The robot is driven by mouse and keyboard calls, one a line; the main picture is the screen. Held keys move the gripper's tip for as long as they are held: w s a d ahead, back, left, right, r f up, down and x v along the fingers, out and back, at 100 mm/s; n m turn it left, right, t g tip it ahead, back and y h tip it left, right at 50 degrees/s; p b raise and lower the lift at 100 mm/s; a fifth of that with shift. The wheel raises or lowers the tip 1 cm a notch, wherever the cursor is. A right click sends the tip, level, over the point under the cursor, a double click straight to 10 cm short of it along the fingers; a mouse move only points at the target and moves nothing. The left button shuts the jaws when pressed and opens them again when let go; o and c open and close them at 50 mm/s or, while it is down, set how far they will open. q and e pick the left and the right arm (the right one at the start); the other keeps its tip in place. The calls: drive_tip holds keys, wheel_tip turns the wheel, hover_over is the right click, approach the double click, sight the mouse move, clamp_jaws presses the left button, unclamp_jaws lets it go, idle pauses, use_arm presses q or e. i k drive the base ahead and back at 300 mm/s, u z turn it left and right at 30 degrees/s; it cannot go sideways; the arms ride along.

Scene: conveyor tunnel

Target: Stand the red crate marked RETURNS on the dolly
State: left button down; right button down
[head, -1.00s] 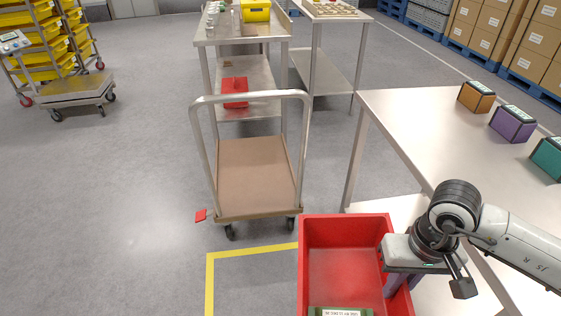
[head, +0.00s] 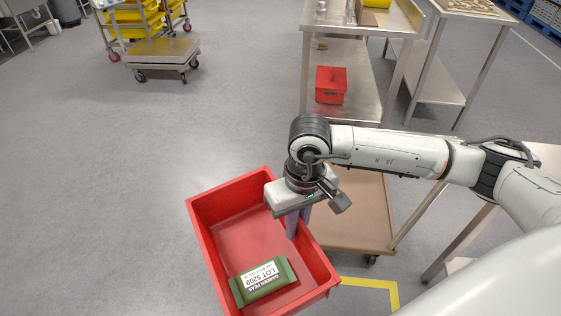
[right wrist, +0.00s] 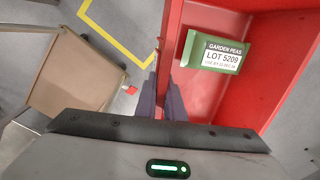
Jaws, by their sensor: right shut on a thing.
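A red crate (head: 215,255), open at the top, is in the lower middle of the head view and at right in the right wrist view (right wrist: 290,60). No RETURNS mark shows on the sides I see. A green garden peas bag (head: 264,280) lies inside. My right gripper (head: 298,222) is shut on a crate wall; its fingers show in the right wrist view (right wrist: 160,102). The dolly (head: 365,208), with a bare brown deck, is right of the crate in the head view, partly hidden by my arm. The right wrist view shows its deck (right wrist: 72,75) apart from the crate.
A steel shelf table (head: 352,100) behind the dolly holds a small red box (head: 331,85). A wheeled scale cart (head: 163,52) stands at the back left. A yellow floor line (head: 372,283) runs near the dolly. The floor at left is clear.

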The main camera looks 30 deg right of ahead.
sight(344, 189)
drive_tip(key=u, duration=0.25)
drive_tip(key=i, duration=2)
drive_tip(key=z, duration=0.5)
drive_tip(key=i, duration=1.05)
drive_tip(key=z, duration=1.5)
drive_tip(key=i, duration=0.7)
drive_tip(key=z, duration=0.7)
